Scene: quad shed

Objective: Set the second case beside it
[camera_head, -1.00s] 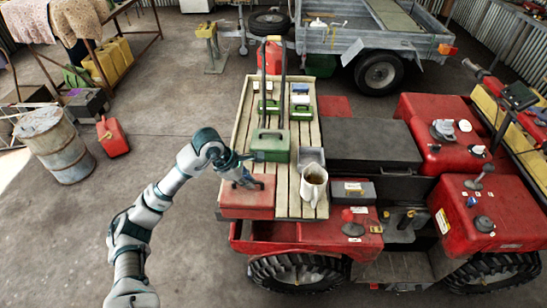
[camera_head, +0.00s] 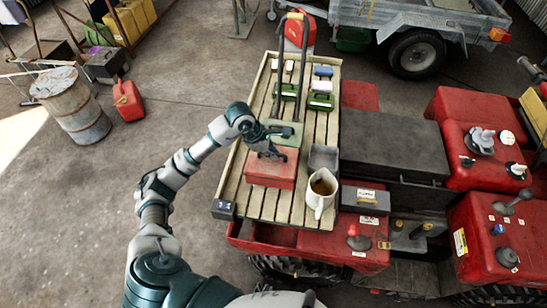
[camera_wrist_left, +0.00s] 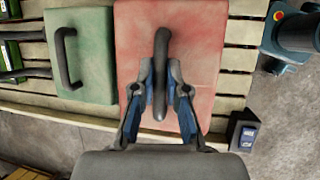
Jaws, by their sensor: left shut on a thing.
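The red case (camera_head: 270,172) is on or just above the slatted wooden deck (camera_head: 235,185), close beside the green case (camera_head: 291,131). My left gripper (camera_head: 268,152) is shut on the red case's dark handle. In the left wrist view the gripper (camera_wrist_left: 160,85) straddles that handle (camera_wrist_left: 160,60) over the red case (camera_wrist_left: 195,50). The green case (camera_wrist_left: 90,40) shows to its left there, with a very narrow gap between them. I cannot tell whether the red case bears its weight on the slats. My right gripper is not in view.
A mug of brown liquid (camera_head: 321,190) and a grey open tray (camera_head: 323,157) stand right of the red case. Small green carriers (camera_head: 320,100) and an upright handle frame are farther back. A small dark box (camera_head: 223,209) sits at the deck's front left corner.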

